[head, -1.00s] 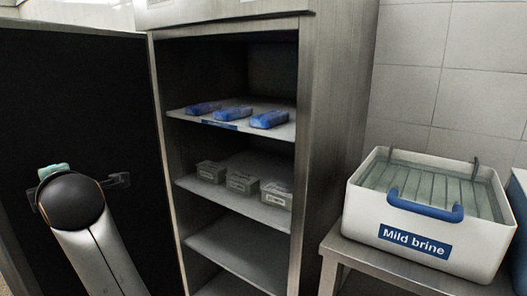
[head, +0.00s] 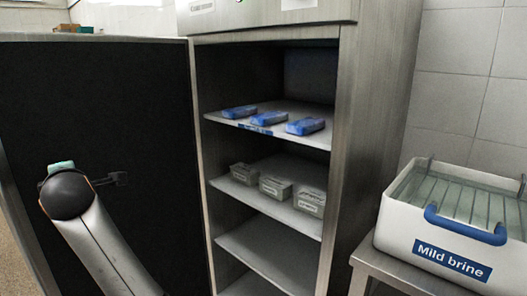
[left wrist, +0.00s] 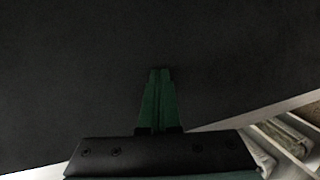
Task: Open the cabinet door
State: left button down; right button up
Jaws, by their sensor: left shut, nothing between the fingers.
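The cabinet door (head: 120,110) stands wide open at the left in the head view, its dark inner face toward me. The steel cabinet (head: 372,120) is open, with its shelves in plain sight. My left arm is in front of the door's inner face. In the left wrist view my left gripper (left wrist: 160,72) has its green fingers together, with nothing between them. The dark door panel (left wrist: 70,60) fills most of that view; I cannot tell whether the fingertips touch it. My right gripper is not in view.
Blue packs (head: 270,119) lie on the upper shelf and grey boxes (head: 275,187) on the middle one; the lower shelf (head: 270,250) looks empty. A white "Mild brine" container (head: 400,238) stands on a steel table (head: 385,275) to the right.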

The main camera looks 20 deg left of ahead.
pick_arm(q)
jog(key=w+a+p, duration=0.2)
jog(key=a+p, duration=0.2)
jog(key=a, duration=0.9)
jog(key=w+a+p, duration=0.3)
jog(key=a+p, duration=0.1)
jog(key=a, duration=1)
jog(key=shift+w+a, duration=0.2)
jog(key=shift+w, duration=0.15)
jog(key=shift+d, duration=0.1)
jog(key=p+v, duration=0.5)
jog(key=v, duration=0.9)
jog(key=shift+s+f+p, duration=0.25)
jog(key=shift+s+p, duration=0.1)
jog(key=shift+s, duration=0.05)
